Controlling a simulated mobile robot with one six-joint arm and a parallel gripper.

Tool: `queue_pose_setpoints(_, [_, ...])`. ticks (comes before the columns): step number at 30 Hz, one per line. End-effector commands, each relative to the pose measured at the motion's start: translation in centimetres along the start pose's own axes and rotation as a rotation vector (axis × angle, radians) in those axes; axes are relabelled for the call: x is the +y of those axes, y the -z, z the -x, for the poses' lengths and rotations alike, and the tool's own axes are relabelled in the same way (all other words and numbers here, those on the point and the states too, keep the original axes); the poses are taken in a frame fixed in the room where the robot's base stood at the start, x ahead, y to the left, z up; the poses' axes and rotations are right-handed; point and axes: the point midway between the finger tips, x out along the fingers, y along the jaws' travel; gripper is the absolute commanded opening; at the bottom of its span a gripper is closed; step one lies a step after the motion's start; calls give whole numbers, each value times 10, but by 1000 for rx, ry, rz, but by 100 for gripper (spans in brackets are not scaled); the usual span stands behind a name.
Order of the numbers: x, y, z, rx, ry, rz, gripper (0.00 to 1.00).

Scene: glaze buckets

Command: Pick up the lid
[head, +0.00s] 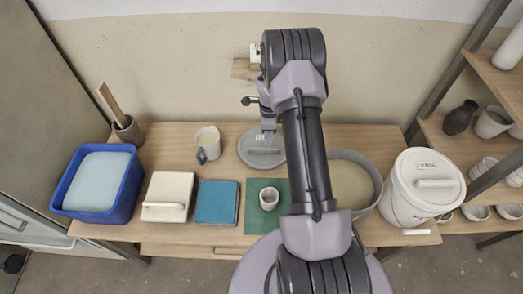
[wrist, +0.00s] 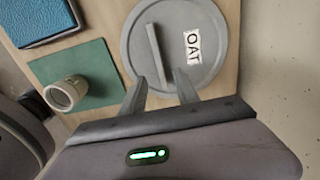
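A round grey lid (head: 245,148) with a raised bar handle lies flat on the wooden table near the wall. In the wrist view the lid (wrist: 209,70) carries a white label reading "OAT", right of its handle (wrist: 158,55). My gripper (head: 268,136) hangs over the lid and covers part of it. In the wrist view my gripper (wrist: 161,90) is open and empty. Its fingertips overlap the lid's near edge, and the handle's near end lies roughly between them in the picture. The height gap is hard to judge.
An open grey bucket (head: 377,180) stands right of my arm, next to a lidded white bucket (head: 402,208). A small cup (head: 269,199) stands on a green mat (head: 255,220). A jug (head: 207,142), blue tile (head: 217,203), square cream lid (head: 168,192) and blue tub (head: 68,180) stand left.

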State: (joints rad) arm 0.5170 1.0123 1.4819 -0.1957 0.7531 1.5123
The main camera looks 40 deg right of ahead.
Motion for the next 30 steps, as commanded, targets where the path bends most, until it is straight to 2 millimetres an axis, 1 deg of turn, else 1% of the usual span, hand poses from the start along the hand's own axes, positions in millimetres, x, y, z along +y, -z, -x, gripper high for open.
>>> queue_pose_setpoints(1, [0, 0, -11, 0, 0, 1, 37])
queue_pose_setpoints(5, [0, -1, -21, 0, 0, 1, 37])
queue_pose_setpoints(8, [0, -6, -32, 0, 0, 3, 37])
queue_pose_setpoints(11, [0, -15, -53, 0, 0, 4, 37])
queue_pose_setpoints(12, [0, -16, -61, 0, 0, 3, 37])
queue_pose_setpoints(14, [0, -15, -71, 0, -2, 2, 37])
queue_pose_setpoints(15, [0, -15, -73, 0, -1, 1, 37])
queue_pose_setpoints(22, [0, -15, -70, -1, 1, 2, 37])
queue_pose_setpoints(30, [0, -15, -73, 0, 0, 2, 37])
